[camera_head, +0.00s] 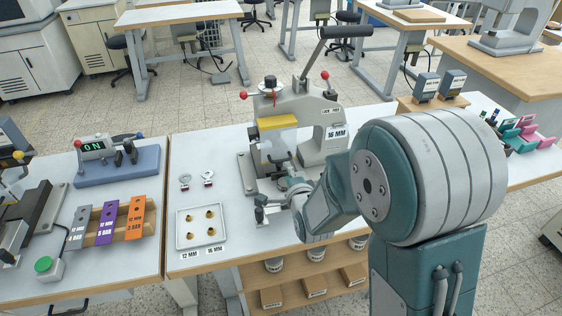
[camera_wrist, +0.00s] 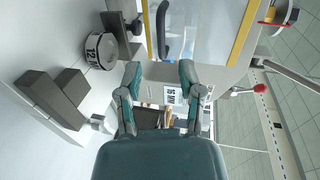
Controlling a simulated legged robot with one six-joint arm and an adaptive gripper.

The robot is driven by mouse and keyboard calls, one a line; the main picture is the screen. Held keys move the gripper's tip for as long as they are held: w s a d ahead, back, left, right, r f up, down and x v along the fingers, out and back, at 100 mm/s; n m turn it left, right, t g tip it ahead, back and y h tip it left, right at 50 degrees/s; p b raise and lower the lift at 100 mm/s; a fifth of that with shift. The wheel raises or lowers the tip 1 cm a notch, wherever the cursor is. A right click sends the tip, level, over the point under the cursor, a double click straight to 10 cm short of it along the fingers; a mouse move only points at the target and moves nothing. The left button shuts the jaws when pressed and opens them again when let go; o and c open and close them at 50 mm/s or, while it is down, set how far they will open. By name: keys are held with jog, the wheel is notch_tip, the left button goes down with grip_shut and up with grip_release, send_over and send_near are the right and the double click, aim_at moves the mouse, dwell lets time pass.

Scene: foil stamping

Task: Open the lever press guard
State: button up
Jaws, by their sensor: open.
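The lever press (camera_head: 318,112) is a grey machine on the middle table, with a black-gripped lever on top. Its guard is a clear panel with yellow edges; in the head view its yellow top (camera_head: 278,122) faces the front of the press. In the wrist view the guard (camera_wrist: 205,35) fills the upper middle, with a black handle (camera_wrist: 163,32) near its left yellow edge. My gripper (camera_wrist: 160,72) is open and empty, its two fingers apart just short of the handle. In the head view my gripper (camera_head: 275,188) is low before the press, partly hidden by my arm.
A white tray with small brass pieces (camera_head: 200,228) lies left of my gripper. A round piece marked 12 (camera_wrist: 101,48) and dark blocks (camera_wrist: 55,95) show left in the wrist view. A red-knobbed rod (camera_wrist: 260,88) sticks out at right. The left table holds coloured bars (camera_head: 107,222).

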aim_at(281, 161)
jog(key=x, duration=0.7)
jog(key=shift+w+a, duration=0.1)
grip_shut()
